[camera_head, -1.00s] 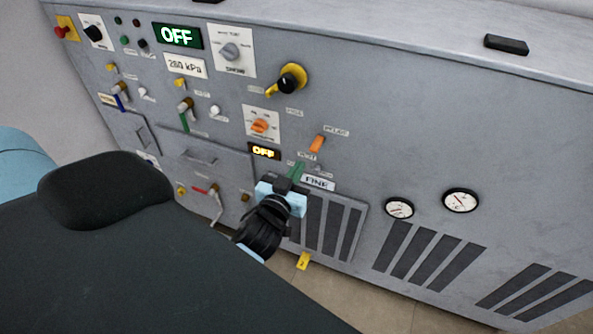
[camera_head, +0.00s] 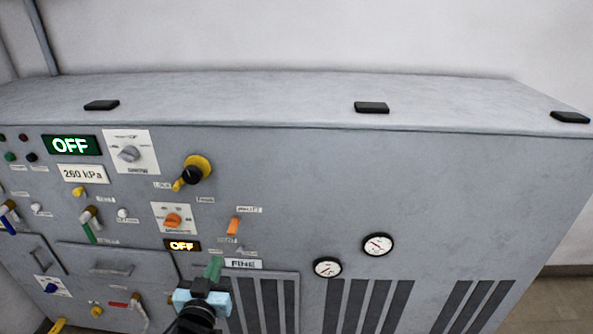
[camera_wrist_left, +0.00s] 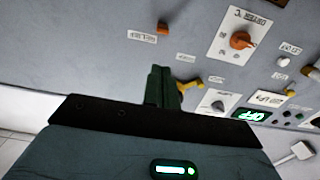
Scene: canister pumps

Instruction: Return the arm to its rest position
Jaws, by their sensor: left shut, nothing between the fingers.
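My left gripper (camera_head: 214,268) is low in the head view, in front of the grey panel (camera_head: 310,210), left of the FINE label (camera_head: 243,263). Its green fingers (camera_wrist_left: 161,86) are shut together with nothing between them in the left wrist view. They appear apart from the panel, though the exact gap is hard to tell. Most of the left arm is below the head view's lower edge. My right gripper is in neither view.
The panel carries a yellow-and-black knob (camera_head: 196,170), orange knob (camera_head: 172,219), orange switch (camera_head: 233,226), red-handled lever (camera_head: 120,304) and two gauges (camera_head: 327,267) (camera_head: 378,244). Displays read OFF, with a 260 kPa label (camera_head: 82,174). The cabinet top (camera_head: 300,100) holds three black blocks.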

